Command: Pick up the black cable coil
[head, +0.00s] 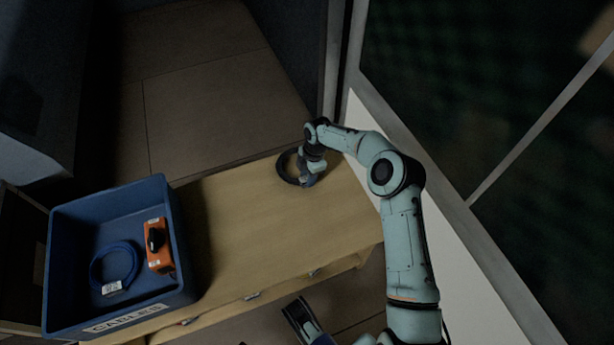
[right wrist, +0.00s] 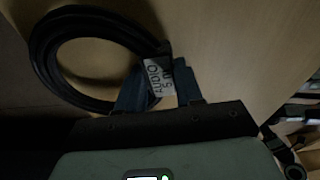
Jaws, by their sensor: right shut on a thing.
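The black cable coil (head: 282,168) lies at the far right end of the wooden worktop (head: 240,225). My right gripper (head: 307,179) is at the coil's right side, pointing down. In the right wrist view the coil (right wrist: 45,45) forms a ring at the upper left, with a white "AUDIO 5 M" label (right wrist: 158,78). There my right gripper (right wrist: 158,92) is shut on the labelled part of the coil, with a finger on each side. I cannot tell whether the coil is clear of the worktop. Part of my left gripper (head: 303,320) seems to show at the bottom of the head view.
A blue bin (head: 62,235) marked "CABLES" stands at the left end of the worktop. It holds a blue cable coil (head: 94,268) and an orange box (head: 159,232). A wall and window frame stand close on the right. The middle of the worktop is clear.

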